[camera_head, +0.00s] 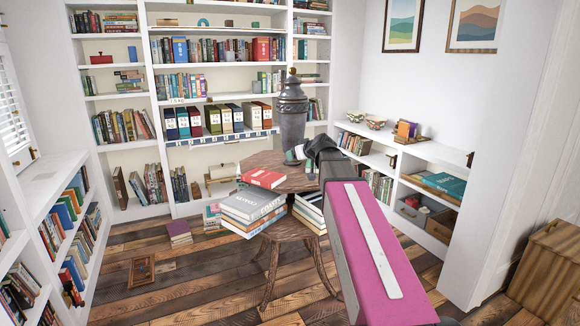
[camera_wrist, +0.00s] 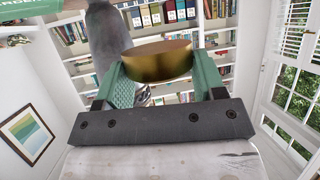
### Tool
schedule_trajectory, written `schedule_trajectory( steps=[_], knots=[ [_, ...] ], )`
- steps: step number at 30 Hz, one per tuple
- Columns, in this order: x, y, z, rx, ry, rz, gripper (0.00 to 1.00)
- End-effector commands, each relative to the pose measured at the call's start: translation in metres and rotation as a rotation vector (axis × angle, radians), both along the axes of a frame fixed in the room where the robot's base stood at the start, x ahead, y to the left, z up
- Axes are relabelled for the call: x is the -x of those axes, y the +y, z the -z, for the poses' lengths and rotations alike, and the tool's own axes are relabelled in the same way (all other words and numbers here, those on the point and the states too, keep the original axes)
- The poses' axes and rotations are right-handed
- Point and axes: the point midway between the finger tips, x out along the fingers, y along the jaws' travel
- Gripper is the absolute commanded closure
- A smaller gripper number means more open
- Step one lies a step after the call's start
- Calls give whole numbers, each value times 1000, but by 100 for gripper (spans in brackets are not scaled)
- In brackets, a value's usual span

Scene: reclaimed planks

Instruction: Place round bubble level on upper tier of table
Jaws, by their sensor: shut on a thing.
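A round wooden two-tier table (camera_head: 285,183) stands in the middle of the room in the head view. My gripper (camera_head: 297,156) is low over its upper tier, close to a grey lidded urn. In the wrist view my gripper (camera_wrist: 160,80) has its green fingers shut on a round brass-coloured piece, the round bubble level (camera_wrist: 158,61), seen from its side. The level is hidden in the head view behind my arm and gripper. Whether it touches the table top cannot be told.
The grey urn (camera_head: 292,112) stands on the upper tier; it also shows beside the level in the wrist view (camera_wrist: 107,38). A red book (camera_head: 263,179) lies on the upper tier's left front. Stacked books (camera_head: 252,205) fill the lower tier. Bookshelves surround the table.

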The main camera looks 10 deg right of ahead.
Motion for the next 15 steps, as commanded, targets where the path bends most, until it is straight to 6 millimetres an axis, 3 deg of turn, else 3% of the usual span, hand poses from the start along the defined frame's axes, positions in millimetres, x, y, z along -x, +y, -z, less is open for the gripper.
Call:
schedule_trajectory(
  steps=[4,10,15],
  knots=[
    [11,10,15,-2,1,-206,62],
    [23,19,19,-1,-3,-386,62],
    [11,15,28,-1,-3,-416,62]
  ],
)
